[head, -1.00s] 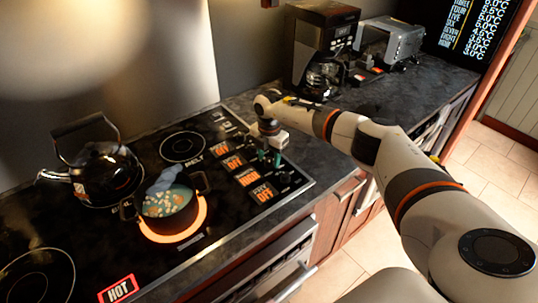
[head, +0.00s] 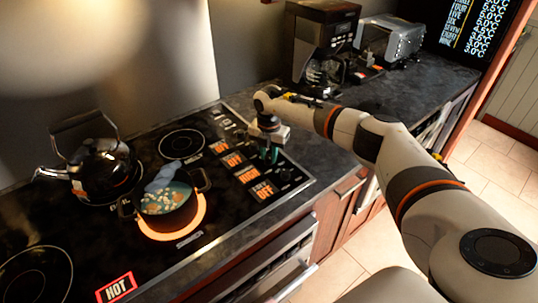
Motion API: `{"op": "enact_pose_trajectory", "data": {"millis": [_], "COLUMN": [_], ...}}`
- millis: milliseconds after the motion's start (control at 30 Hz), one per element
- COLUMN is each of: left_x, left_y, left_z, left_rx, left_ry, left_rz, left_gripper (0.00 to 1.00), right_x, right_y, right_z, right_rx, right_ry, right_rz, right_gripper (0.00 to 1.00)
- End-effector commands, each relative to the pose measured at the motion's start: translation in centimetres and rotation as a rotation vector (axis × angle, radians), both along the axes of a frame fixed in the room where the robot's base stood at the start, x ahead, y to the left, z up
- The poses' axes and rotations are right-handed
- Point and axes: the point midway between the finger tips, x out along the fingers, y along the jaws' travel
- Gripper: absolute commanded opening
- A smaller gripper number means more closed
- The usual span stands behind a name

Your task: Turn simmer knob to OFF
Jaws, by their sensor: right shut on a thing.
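The stove's control panel shows several orange readouts beside a row of dark knobs. One reads HIGH (head: 248,175); its small label is too blurred to read. The lowest reads OFF (head: 264,191), and another above HIGH also reads OFF (head: 233,160). My right gripper (head: 269,155) reaches down over the knob row, about level with the HIGH readout. It is shut on a knob, which its fingers mostly hide; I cannot read which knob it is. A free knob (head: 286,174) shows just below and right of the gripper. My left gripper is not in view.
A pot of food (head: 167,200) stands on a glowing orange burner. A black kettle (head: 100,170) stands to its left. A HOT sign (head: 117,287) is lit at the front. A coffee maker (head: 322,45) and toaster (head: 391,40) stand at the back.

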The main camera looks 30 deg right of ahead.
Motion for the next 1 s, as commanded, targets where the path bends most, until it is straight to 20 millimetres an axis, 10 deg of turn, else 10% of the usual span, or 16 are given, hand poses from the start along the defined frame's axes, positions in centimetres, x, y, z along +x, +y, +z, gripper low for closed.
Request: {"op": "enact_pose_trajectory", "data": {"millis": [1000], "left_x": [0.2], "left_y": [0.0], "left_z": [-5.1], "left_rx": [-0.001], "left_ry": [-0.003], "left_rz": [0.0], "left_gripper": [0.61], "right_x": [0.1], "right_y": [0.0], "right_z": [-0.1], "right_rx": [0.0], "right_ry": [-0.004], "right_rz": [0.961], "right_gripper": [0.04]}}
